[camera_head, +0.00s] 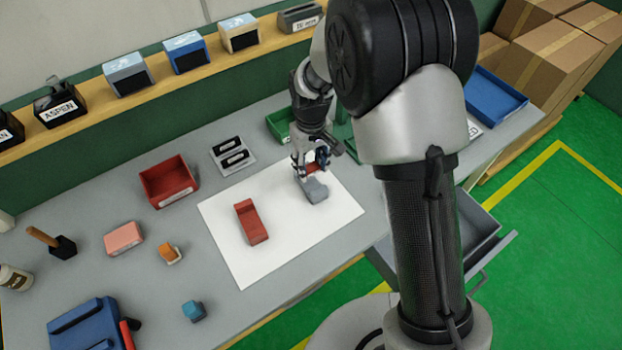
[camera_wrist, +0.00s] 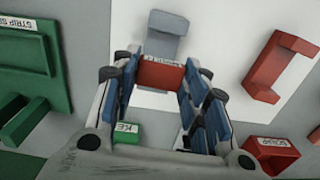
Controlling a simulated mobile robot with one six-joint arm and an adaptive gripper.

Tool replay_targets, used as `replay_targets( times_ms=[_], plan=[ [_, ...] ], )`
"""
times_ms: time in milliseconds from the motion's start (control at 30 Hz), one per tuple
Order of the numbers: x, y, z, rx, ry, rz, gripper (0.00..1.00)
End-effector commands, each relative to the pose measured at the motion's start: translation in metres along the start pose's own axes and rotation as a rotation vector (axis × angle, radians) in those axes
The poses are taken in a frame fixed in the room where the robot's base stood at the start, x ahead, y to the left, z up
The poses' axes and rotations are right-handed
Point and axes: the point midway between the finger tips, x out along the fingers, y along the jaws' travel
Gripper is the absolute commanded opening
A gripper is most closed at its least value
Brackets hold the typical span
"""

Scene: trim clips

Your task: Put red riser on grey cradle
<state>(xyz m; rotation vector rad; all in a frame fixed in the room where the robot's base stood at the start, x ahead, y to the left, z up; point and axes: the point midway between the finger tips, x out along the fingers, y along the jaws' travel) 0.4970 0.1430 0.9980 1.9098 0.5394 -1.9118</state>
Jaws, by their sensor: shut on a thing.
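The red riser (camera_wrist: 160,77) is a small red block between the fingers of my gripper (camera_wrist: 158,92) in the wrist view, with a pale label at its far edge. In the head view the riser (camera_head: 313,168) shows as a bit of red under my gripper (camera_head: 309,168). The grey cradle (camera_head: 316,191) lies on the white sheet just in front of the gripper. In the wrist view the cradle (camera_wrist: 166,23) is just beyond the riser, its near part covered. I cannot tell whether the two touch.
A red cradle-shaped piece (camera_head: 250,222) lies on the white sheet (camera_head: 290,255). A red bin (camera_head: 169,183), a black-slotted holder (camera_head: 233,156) and a green tray (camera_head: 279,124) stand nearby. The sheet's front part is clear.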

Motion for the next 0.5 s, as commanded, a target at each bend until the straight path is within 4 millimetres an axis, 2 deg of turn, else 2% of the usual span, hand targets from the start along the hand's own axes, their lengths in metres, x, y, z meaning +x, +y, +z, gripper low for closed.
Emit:
replay_targets(
  times_ms=[33,267,500],
  plan=[
    [0.009,0.0,0.0,0.0,-0.001,0.0,0.25],
    [0.024,0.0,0.0,0.001,0.0,0.0,0.25],
    [0.059,0.0,0.0,0.001,-0.001,0.0,0.25]
  ],
)
